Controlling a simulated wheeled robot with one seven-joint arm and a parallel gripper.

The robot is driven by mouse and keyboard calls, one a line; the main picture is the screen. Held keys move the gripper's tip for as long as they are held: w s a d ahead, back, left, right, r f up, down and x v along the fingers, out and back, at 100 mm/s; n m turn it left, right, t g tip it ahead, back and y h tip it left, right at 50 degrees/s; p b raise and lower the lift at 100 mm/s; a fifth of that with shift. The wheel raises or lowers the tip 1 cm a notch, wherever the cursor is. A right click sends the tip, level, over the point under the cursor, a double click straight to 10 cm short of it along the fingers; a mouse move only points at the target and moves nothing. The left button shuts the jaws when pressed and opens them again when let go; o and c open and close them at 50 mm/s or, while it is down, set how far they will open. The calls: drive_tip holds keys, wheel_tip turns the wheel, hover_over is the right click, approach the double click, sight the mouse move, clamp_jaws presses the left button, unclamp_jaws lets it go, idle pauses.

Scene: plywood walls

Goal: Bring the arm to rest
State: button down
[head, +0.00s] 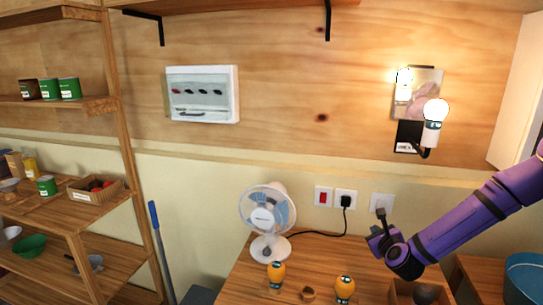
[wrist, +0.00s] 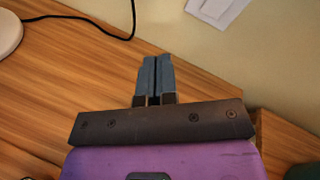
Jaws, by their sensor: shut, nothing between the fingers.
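My purple arm reaches in from the right in the head view, and my gripper (head: 381,213) hangs in the air in front of the wall, above the right part of the wooden table (head: 238,291). In the wrist view my gripper (wrist: 155,62) has its two dark fingers side by side and touching. It is shut and empty, with the tabletop and the foot of the wall beyond it.
A white fan (head: 268,220) stands on the table, its cord running to a wall socket (head: 346,199). A lit lamp (head: 432,122) is on the wall. Shelves (head: 85,208) stand at left. Air left of my gripper is free.

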drive_tip(key=s+a+r+n+g, duration=0.25)
drive_tip(key=s+r+n, duration=0.35)
drive_tip(key=r+n, duration=0.45)
drive_tip(key=s+a+r+n+g, duration=0.2)
drive_tip(key=s+r+n+g, duration=0.3)
drive_tip(key=r+n, duration=0.55)
drive_tip(key=s+r+n+g, duration=0.1)
drive_tip(key=s+r+n, duration=0.3)
drive_tip(key=s, duration=1)
drive_tip(key=s+r+n+g, duration=0.1)
drive_tip(key=s+r+n, duration=0.4)
drive_tip(key=s, duration=0.9)
wheel_tip(320, 180, up, 3)
drive_tip(key=shift+s+d+r+n, duration=0.2)
drive_tip(key=shift+n, duration=0.1)
